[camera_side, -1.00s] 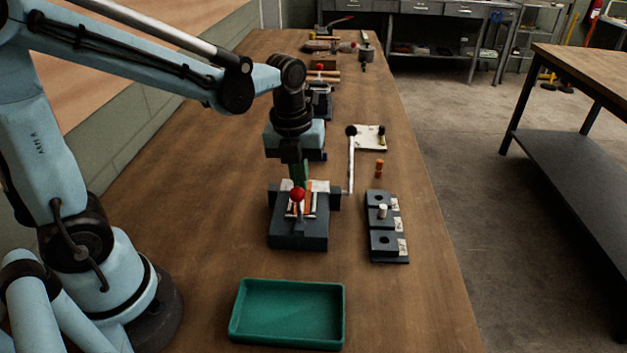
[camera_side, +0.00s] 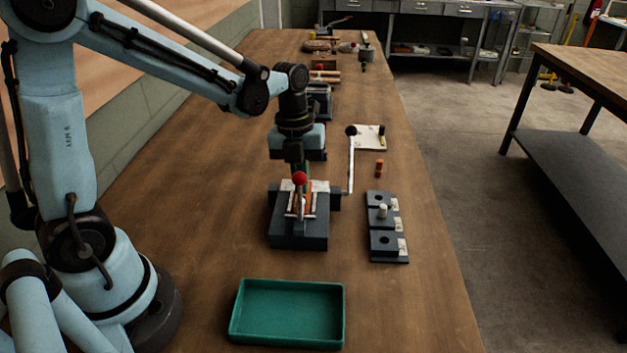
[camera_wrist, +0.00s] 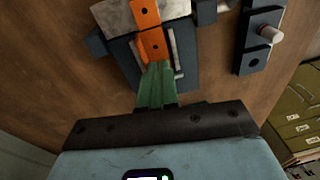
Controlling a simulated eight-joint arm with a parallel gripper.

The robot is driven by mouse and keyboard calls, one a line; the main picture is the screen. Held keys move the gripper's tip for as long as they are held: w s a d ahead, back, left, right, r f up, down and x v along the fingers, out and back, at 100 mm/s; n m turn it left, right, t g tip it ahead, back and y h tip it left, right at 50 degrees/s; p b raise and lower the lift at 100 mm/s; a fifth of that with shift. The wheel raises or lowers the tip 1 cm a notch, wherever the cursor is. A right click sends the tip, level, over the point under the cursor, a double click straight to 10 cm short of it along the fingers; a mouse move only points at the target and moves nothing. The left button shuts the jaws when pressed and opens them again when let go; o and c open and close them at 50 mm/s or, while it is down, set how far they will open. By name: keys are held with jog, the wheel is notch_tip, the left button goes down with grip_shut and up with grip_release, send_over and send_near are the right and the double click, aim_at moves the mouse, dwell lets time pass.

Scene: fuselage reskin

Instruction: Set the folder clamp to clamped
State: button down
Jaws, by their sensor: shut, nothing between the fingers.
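The folder (camera_side: 299,236) is a dark block with a pale top plate, on the bench in the side view. Its clamp handle has a red ball (camera_side: 299,178) and stands raised near the middle of the block. A long pale lever with a black knob (camera_side: 350,131) stands at the folder's right side. My gripper (camera_side: 298,174) is at the folder's far side, just behind the red ball. In the wrist view its green fingers (camera_wrist: 156,72) are together and empty, against or very near an orange clamp part (camera_wrist: 152,42). Whether they touch it I cannot tell.
A green tray (camera_side: 288,314) lies in front of the folder. A dark block with holes and a pale peg (camera_side: 382,212) is to the right, with a small orange cylinder (camera_side: 380,169) beyond it. A white plate (camera_side: 369,137) lies farther back. Bench left of the folder is clear.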

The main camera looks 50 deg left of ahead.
jog(key=shift+r, duration=0.15)
jog(key=shift+r, duration=0.25)
jog(key=w+a+r, duration=0.1)
jog(key=a+r, duration=0.1)
jog(key=r, duration=0.3)
jog(key=w+a+r, duration=0.1)
jog(key=a+r, duration=0.1)
jog(key=r, duration=0.4)
jog(key=shift+w+a+r, duration=0.15)
jog(key=shift+w+a, duration=0.15)
jog(key=shift+w, duration=0.1)
jog(key=s+d+f, duration=0.1)
jog(key=f, duration=0.2)
jog(key=s+d+f, duration=0.1)
jog(key=d+f, duration=0.1)
jog(key=f, duration=0.2)
jog(key=s+d+f, duration=0.1)
jog(key=f, duration=0.2)
jog(key=shift+d+f, duration=0.3)
jog(key=shift+d, duration=0.05)
jog(key=shift+w+f, duration=0.1)
jog(key=shift+f, duration=0.65)
